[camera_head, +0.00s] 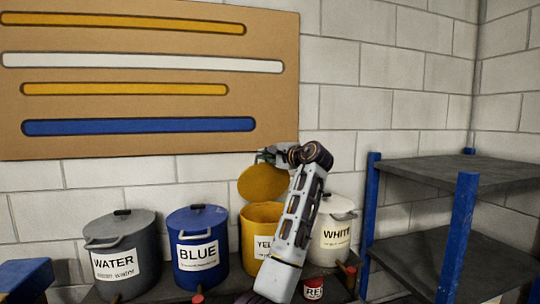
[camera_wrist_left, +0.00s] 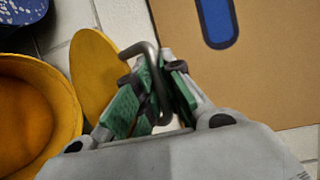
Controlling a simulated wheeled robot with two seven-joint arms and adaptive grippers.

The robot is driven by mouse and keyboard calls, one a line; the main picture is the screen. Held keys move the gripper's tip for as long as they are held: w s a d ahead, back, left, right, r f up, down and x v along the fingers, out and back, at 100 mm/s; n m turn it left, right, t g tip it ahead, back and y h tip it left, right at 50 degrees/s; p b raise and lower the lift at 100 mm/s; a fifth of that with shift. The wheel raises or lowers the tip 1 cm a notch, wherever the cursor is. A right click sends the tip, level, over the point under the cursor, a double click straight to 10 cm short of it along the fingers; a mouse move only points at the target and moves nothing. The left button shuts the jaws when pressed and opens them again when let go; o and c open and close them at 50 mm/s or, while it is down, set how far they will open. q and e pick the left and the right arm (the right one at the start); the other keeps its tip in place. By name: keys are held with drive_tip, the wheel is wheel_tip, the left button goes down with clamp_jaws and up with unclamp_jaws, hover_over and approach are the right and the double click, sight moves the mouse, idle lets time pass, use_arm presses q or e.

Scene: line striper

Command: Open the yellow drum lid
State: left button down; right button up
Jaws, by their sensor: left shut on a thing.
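The yellow drum (camera_head: 250,235) stands between the blue and white drums, and its mouth is uncovered. Its round yellow lid (camera_head: 262,184) is tilted up on edge above the back of the rim. My left gripper (camera_head: 267,156) is at the top of the lid. In the left wrist view the gripper (camera_wrist_left: 154,98) is shut on the bent grey metal handle (camera_wrist_left: 138,48) of the lid (camera_wrist_left: 93,72). The open drum (camera_wrist_left: 70,130) shows at the left there, with its inside visible. My left forearm hides part of the yellow drum's label. My right gripper is not in view.
A grey WATER drum (camera_head: 120,240) and a BLUE drum (camera_head: 197,225) stand to the left, both lidded. A WHITE drum (camera_head: 335,245) is close on the right. A small red can (camera_head: 313,289) sits in front. A blue-post shelf (camera_head: 466,235) stands further right. A striped board (camera_head: 150,145) hangs behind.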

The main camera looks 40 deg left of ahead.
use_arm(q)
drive_tip(key=c, duration=1.5)
unclamp_jaws()
drive_tip(key=shift+d, duration=0.15)
drive_tip(key=v, duration=1.2)
